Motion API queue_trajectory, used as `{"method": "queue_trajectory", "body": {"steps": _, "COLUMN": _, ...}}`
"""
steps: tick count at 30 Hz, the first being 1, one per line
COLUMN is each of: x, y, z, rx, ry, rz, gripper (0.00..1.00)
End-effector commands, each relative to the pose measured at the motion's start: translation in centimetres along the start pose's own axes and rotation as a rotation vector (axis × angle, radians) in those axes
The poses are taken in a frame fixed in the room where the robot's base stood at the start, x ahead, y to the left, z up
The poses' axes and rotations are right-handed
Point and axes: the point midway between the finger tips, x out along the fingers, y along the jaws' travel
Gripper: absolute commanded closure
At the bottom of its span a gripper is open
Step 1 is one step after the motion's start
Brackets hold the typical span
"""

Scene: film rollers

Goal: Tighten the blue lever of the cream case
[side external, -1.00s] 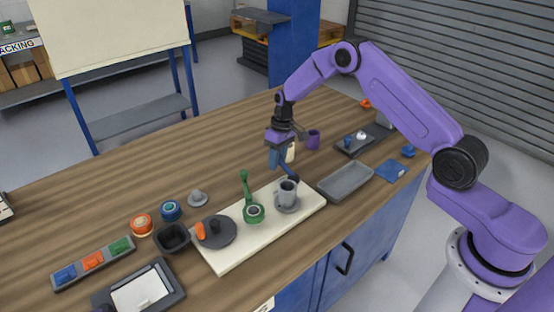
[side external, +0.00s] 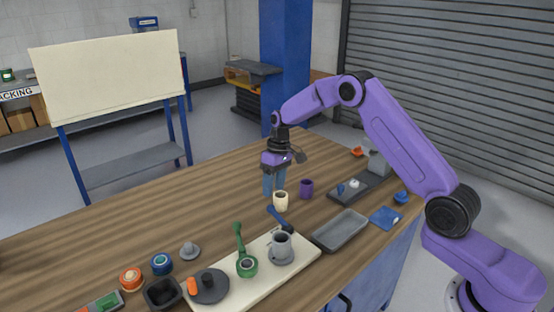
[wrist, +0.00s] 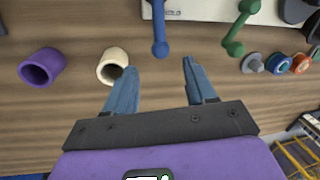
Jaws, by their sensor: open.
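The cream case (side external: 300,262) lies flat on the bench, with a grey cup-shaped part, a green part and a dark disc on top. Its blue lever (side external: 278,217) sticks out from the far side beside the grey part. In the wrist view the cream case (wrist: 215,10) crosses the top edge, and the blue lever (wrist: 159,30) points down toward the space between my fingers. My gripper (side external: 273,191) is open and empty, above the bench beyond the lever's free end. In the wrist view my fingertips (wrist: 160,68) stand apart, without visible contact with the lever.
A cream cup (side external: 280,201) is close to my fingers, and a purple cup (side external: 306,189) stands to its right. The green lever (side external: 239,236) is left of the blue one. A grey tray (side external: 341,230) lies right of the case.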

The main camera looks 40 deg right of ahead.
Motion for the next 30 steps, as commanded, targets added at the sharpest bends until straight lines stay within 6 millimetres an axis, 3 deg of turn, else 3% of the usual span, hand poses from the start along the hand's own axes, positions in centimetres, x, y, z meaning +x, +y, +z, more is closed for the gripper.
{"method": "queue_trajectory", "body": {"steps": 6, "x": -4.7, "y": 0.1, "z": -0.1, "rx": 0.002, "ry": 0.006, "rz": 0.001, "gripper": 0.45}}
{"method": "queue_trajectory", "body": {"steps": 12, "x": -7.6, "y": 0.1, "z": -0.1, "rx": 0.001, "ry": 0.003, "rz": 0.001, "gripper": 0.45}}
{"method": "queue_trajectory", "body": {"steps": 18, "x": -8.7, "y": 0.1, "z": 0.0, "rx": 0.001, "ry": 0.001, "rz": 0.001, "gripper": 0.45}}
{"method": "queue_trajectory", "body": {"steps": 30, "x": -8.9, "y": -0.4, "z": 0.1, "rx": -0.007, "ry": -0.001, "rz": 0.002, "gripper": 0.45}}
